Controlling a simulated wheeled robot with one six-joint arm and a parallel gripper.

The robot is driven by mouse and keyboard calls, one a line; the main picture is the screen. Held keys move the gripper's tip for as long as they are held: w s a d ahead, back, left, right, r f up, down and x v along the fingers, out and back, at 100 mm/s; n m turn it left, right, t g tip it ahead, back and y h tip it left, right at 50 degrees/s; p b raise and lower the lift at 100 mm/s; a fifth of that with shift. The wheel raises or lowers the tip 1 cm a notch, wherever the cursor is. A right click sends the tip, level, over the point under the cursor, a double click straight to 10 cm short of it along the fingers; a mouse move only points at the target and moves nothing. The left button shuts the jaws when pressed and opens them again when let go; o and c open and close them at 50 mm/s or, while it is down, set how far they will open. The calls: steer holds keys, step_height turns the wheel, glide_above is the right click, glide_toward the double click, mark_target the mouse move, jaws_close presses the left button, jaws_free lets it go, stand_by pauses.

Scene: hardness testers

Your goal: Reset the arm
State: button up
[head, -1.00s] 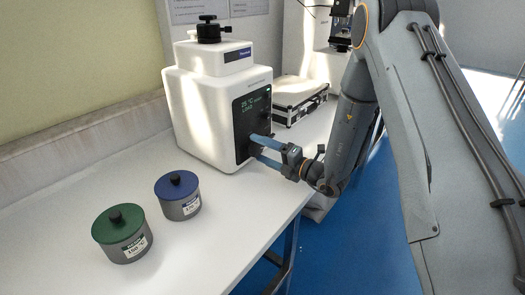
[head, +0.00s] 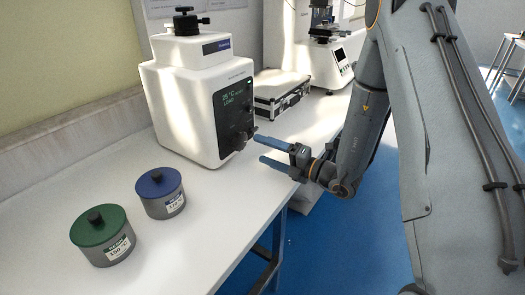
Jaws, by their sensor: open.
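My gripper (head: 262,150) shows in the head view with two blue fingers pointing left, apart and with nothing between them. It is just right of the front panel of the white tester (head: 180,95), close to the dark knobs (head: 240,140) low on that panel. Whether a fingertip touches a knob I cannot tell. The panel display (head: 232,99) reads 25 °C and LOAD. My arm reaches in from the right side of the view.
A green-lidded pot (head: 103,236) and a blue-lidded pot (head: 161,192) stand on the white table (head: 195,240) at front left. Another white instrument (head: 330,58) stands farther back. Blue floor is right of the table.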

steer(key=s+a+n+g+h, duration=0.1)
steer(key=s+n+g, duration=0.3)
steer(key=s+n, duration=0.2)
steer(key=s+a+n+g+h, duration=0.1)
steer(key=s+a+n+g, duration=0.1)
steer(key=s+n+g, duration=0.2)
steer(key=s+a+r+n+g+h, duration=0.1)
steer(key=s+n+g, duration=0.4)
steer(key=s+n, duration=0.5)
steer(key=shift+s+a, duration=0.15)
steer(key=shift+s, duration=0.8)
steer(key=s+d+n+g+h, duration=0.1)
steer(key=s+d+n+h, duration=0.5)
steer(key=d+n, duration=0.25)
steer(key=d+r+n+t+h, duration=0.1)
steer(key=d+n+t+h, duration=0.2)
steer(key=d+n+h, duration=0.2)
steer(key=d+n, duration=0.3)
steer(key=n, duration=0.4)
steer(key=shift+w+d+r, duration=0.15)
steer(key=shift+w+d, duration=0.05)
steer(key=shift+w, duration=0.15)
